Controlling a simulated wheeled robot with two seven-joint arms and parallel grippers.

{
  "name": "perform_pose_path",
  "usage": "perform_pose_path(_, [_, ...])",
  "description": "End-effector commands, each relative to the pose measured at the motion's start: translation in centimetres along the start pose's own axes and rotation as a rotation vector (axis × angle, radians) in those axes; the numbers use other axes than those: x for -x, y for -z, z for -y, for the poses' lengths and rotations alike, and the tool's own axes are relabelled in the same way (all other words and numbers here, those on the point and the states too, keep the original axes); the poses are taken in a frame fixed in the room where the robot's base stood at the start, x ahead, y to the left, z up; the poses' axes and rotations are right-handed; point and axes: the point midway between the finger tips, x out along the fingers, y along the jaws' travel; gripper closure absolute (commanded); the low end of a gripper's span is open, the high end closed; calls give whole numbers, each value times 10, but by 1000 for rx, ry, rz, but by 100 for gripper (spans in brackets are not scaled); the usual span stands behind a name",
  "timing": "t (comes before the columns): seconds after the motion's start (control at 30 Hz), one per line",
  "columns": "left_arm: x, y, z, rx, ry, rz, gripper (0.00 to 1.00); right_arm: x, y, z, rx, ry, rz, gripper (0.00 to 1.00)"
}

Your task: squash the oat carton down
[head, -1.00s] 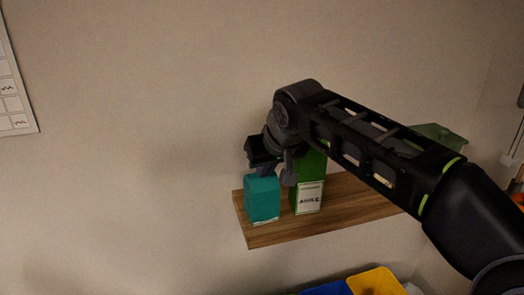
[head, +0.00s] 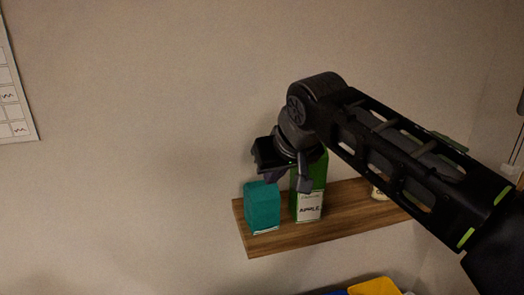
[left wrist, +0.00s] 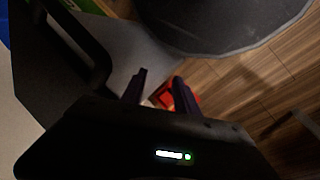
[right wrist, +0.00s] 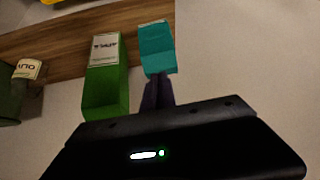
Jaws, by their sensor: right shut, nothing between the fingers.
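A short teal carton (head: 262,208) stands at the left end of a wooden wall shelf (head: 340,222); no writing on it can be read, so I take it as the oat carton. It also shows in the right wrist view (right wrist: 157,48). My right gripper (head: 272,177) is shut and empty, its fingertips just above the carton's top; I cannot tell whether they touch. The right wrist view also shows its closed fingers (right wrist: 157,90), pointing at the carton's top. My left gripper (left wrist: 158,85) is open and shows only in the left wrist view.
A taller green carton labelled APPLE (head: 309,198) stands close right of the teal one. A container with a cream label (right wrist: 28,68) stands farther along the shelf, partly hidden by my arm in the head view. A yellow bin (head: 374,287) is below.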

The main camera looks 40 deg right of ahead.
Motion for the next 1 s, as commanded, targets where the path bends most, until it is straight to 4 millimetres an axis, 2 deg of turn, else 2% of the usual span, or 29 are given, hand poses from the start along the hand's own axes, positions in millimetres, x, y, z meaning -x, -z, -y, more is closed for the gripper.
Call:
perform_pose_path(0.2, [1, 0, 0, 0, 0, 0, 64, 36, 1, 0, 0, 1, -3, 100])
perform_pose_path(0.33, [1, 0, 0, 0, 0, 0, 64, 49, 0, 0, -1, 1, -1, 100])
perform_pose_path(1.0, [1, 0, 0, 0, 0, 0, 64, 52, 0, 0, 0, 1, 1, 100])
